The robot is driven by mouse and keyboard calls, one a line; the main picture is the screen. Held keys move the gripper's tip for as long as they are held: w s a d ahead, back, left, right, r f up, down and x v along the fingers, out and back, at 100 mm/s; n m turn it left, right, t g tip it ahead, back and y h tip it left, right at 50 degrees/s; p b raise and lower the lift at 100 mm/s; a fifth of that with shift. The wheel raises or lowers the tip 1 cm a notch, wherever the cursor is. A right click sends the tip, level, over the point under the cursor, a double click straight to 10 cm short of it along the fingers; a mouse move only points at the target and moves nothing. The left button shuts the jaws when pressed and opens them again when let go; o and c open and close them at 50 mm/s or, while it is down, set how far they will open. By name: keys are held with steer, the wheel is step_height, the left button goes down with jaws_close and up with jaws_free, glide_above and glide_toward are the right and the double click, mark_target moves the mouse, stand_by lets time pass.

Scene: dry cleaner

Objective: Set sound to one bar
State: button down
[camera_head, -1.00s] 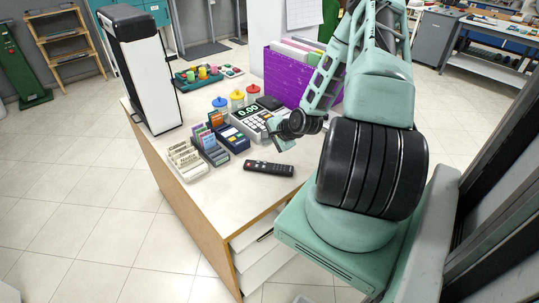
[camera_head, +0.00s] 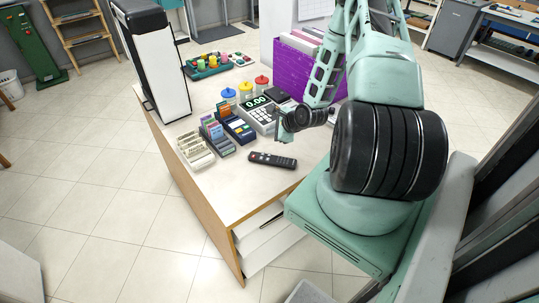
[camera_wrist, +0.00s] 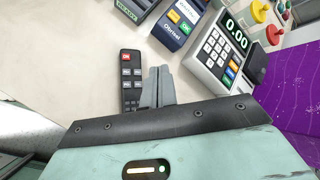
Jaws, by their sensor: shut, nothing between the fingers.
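A dark remote control (camera_head: 272,161) lies flat on the white counter top near its front edge. In the wrist view the remote (camera_wrist: 131,72) shows a red button at its far end and rows of grey buttons below; its near end is partly hidden by my gripper. My gripper (camera_wrist: 160,70) is shut and empty, its grey fingers over the right side of the remote in that view. In the head view my gripper (camera_head: 282,132) is just beyond and right of the remote. I cannot tell whether it touches it. No sound bars are legible.
A cash register (camera_head: 262,112) reading 0.00 stands just behind my gripper, with a blue card terminal (camera_head: 238,129) to its left. The counter's front strip is clear.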

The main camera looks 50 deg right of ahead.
mark_target(272, 157)
steer(key=shift+f, duration=0.15)
step_height(272, 157, down, 8)
steer(key=b, duration=0.7)
steer(key=shift+f, duration=0.25)
stand_by(1.4)
steer(key=shift+f, duration=0.4)
steer(key=shift+f+b, duration=0.35)
steer(key=shift+b, duration=0.05)
stand_by(0.5)
steer(key=shift+r, duration=0.1)
steer(key=shift+r+p, duration=0.65)
steer(key=shift+r, duration=0.05)
steer(key=shift+r+p, duration=2)
steer(key=shift+r, duration=0.5)
